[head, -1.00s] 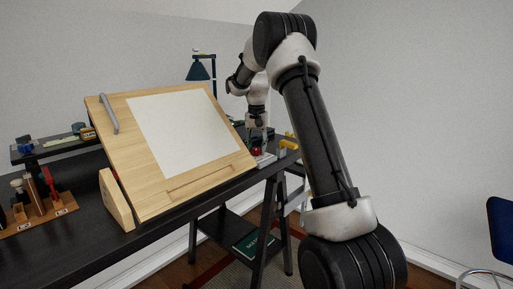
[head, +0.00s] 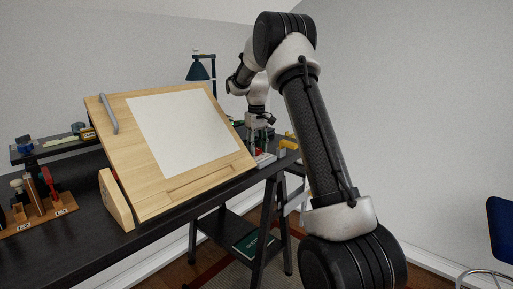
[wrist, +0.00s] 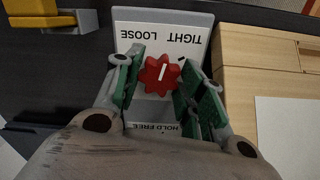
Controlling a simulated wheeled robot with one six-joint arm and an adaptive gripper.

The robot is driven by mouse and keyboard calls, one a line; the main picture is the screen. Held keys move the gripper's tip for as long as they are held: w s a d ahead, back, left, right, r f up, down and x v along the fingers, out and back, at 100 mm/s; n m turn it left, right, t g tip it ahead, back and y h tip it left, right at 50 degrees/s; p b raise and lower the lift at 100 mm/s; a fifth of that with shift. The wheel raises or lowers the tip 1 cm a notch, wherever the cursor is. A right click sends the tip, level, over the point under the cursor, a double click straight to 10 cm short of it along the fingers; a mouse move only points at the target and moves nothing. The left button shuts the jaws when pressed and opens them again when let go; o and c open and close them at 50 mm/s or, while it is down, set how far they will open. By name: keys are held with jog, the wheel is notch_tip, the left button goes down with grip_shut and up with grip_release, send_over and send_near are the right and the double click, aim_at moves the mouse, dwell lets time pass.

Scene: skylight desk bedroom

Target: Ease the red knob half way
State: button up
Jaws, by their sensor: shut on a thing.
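The red knob (wrist: 160,74) is star-shaped with a white line on top. In the wrist view it sits on a light label plate (wrist: 150,18) printed with the words TIGHT, LOOSE, HOLD and FREE. The white line runs nearly up and down the picture, leaning slightly right at the top. My gripper (wrist: 165,85) is shut on the knob, with a green-padded finger on each side. In the head view my gripper (head: 256,150) is beyond the right edge of the tilted drawing board, and the knob is mostly hidden there.
The tilted drawing board (head: 112,187) with a white sheet (head: 185,130) stands close to the left of my gripper. A yellow thing (head: 288,144) lies just to its right. A rack of tools (head: 40,212) is at far left.

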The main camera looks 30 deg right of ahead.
aim_at(257, 148)
jog(key=shift+n, duration=1.6)
jog(key=o, duration=1)
jog(key=shift+r, duration=0.1)
notch_tip(257, 148, up, 12)
